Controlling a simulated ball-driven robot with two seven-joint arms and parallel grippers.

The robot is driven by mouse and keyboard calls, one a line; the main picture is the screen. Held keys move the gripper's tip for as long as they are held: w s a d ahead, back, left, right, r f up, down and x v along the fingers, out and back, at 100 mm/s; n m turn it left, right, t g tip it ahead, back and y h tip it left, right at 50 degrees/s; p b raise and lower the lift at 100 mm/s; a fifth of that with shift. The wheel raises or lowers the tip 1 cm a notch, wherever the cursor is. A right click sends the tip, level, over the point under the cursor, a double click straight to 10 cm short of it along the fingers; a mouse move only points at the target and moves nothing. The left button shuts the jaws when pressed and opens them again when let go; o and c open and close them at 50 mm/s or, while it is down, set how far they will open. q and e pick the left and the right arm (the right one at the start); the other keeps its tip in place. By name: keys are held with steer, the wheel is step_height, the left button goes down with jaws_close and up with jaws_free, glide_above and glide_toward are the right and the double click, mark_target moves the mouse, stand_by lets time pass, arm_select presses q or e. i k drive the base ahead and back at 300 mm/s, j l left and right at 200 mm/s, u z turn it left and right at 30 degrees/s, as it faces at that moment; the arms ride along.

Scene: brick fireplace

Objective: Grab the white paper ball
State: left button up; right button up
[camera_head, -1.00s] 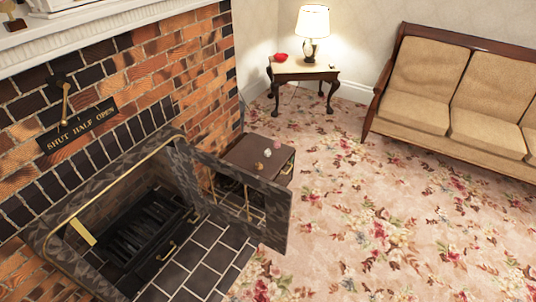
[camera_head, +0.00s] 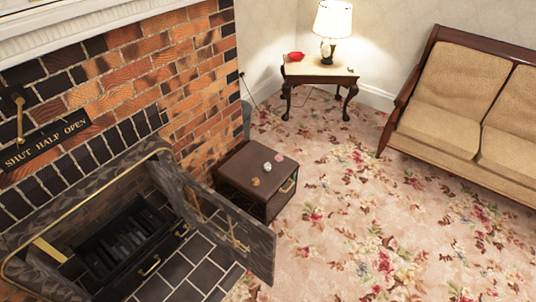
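A small whitish ball (camera_head: 267,167), which looks like the white paper ball, lies on top of a low dark brown box (camera_head: 238,176) beside the fireplace. A small brownish lump (camera_head: 256,182) and a pinkish lump (camera_head: 279,158) lie close to it on the same top. They are too small to make out in detail. Neither of my grippers shows in the head view.
The open fireplace door (camera_head: 235,232) stands out in front of the box. The brick wall (camera_head: 190,80) rises on the left. A side table (camera_head: 310,70) with a lamp (camera_head: 333,22) and a sofa (camera_head: 440,105) stand farther back. The floral carpet (camera_head: 345,220) is clear.

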mark_target(267, 166)
steer(key=i+l+u, duration=0.1)
steer(key=i+l, duration=0.2)
steer(key=i+l+u, duration=0.1)
steer(key=i+l, duration=0.15)
steer(key=l, duration=0.15)
steer(key=i+l+u, duration=0.1)
steer(key=i+l, duration=0.45)
steer(key=l, duration=0.25)
steer(key=i+l+u, duration=0.15)
steer(key=l, duration=0.25)
steer(key=i+l+u, duration=0.1)
steer(key=i+l, duration=0.2)
steer(key=i+l+u, duration=0.1)
steer(key=i+l, duration=0.15)
steer(key=l, duration=0.35)
steer(key=i+l+u, duration=0.1)
steer(key=l, duration=0.35)
steer(key=i, duration=0.1)
